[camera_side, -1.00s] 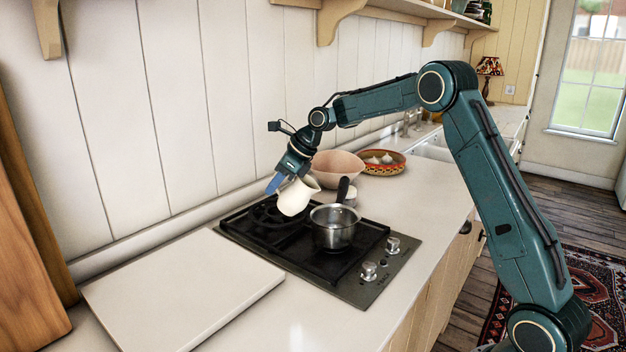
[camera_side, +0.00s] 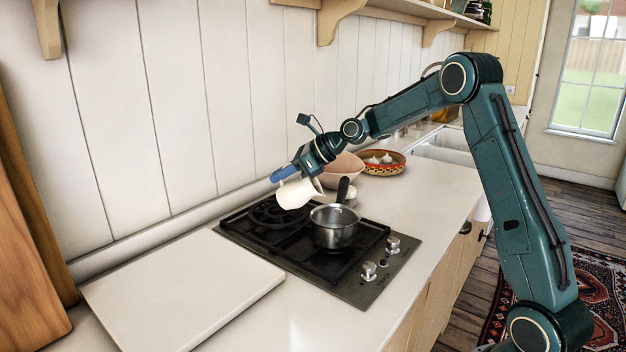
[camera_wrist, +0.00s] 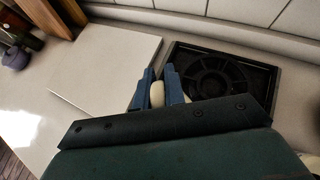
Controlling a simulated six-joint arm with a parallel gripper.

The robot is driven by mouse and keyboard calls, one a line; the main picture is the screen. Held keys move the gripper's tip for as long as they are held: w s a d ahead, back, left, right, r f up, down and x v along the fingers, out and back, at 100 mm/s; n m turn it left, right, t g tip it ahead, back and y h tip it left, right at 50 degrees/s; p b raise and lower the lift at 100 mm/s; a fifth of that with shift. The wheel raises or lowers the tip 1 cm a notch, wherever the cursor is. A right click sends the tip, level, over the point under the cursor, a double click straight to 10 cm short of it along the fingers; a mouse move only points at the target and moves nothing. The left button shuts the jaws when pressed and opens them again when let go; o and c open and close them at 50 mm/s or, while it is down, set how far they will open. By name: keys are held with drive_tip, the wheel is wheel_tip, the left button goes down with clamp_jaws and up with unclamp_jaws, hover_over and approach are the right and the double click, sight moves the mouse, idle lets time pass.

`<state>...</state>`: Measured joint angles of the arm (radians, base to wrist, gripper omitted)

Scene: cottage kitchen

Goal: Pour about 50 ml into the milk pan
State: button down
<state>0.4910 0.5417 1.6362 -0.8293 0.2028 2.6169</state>
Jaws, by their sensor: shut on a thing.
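A cream jug (camera_side: 294,193) is held tilted above the hob, its mouth toward the right, at the left of the milk pan. My gripper (camera_side: 283,174) is shut on the jug. In the wrist view my blue fingers (camera_wrist: 160,90) close around a cream part of the jug (camera_wrist: 157,94); most of the jug is hidden there. The milk pan (camera_side: 333,231) is a small steel pan with a dark handle (camera_side: 343,188), upright on a front burner. No stream of liquid shows, and I cannot see the liquid level in the pan.
The black hob (camera_side: 262,243) has knobs (camera_side: 369,270) at its front right. A white board (camera_side: 180,290) lies to the left. A pinkish bowl (camera_side: 345,165) and a patterned bowl with garlic (camera_side: 383,168) stand behind. The wall (camera_side: 180,110) runs close along the far side.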

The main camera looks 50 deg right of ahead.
drive_tip(key=shift+s+d+r+t+y, duration=0.1)
drive_tip(key=shift+s+r+t+y, duration=0.15)
drive_tip(key=shift+r+t, duration=0.3)
drive_tip(key=shift+s+d+r+t+y, duration=0.3)
drive_tip(key=shift+s+r+t+y, duration=0.1)
drive_tip(key=shift+r+t+y, duration=0.2)
idle(2.1)
drive_tip(key=shift+w+a+f+g+h, duration=0.45)
drive_tip(key=shift+w+f+g+h, duration=0.2)
drive_tip(key=shift+f+g, duration=0.5)
drive_tip(key=shift+w+f+h, duration=0.15)
drive_tip(key=shift+h, duration=0.15)
drive_tip(key=shift+w+a+f+g+h, duration=0.1)
drive_tip(key=shift+f+g+h, duration=0.1)
drive_tip(key=shift+f+g, duration=0.25)
drive_tip(key=shift+w+a+f+g+h, duration=0.1)
drive_tip(key=shift+f+g+h, duration=0.1)
drive_tip(key=shift+f+g, duration=0.25)
drive_tip(key=shift+w+a+g+h, duration=0.2)
drive_tip(key=shift+w+g+h, duration=0.2)
drive_tip(key=shift+g, duration=0.3)
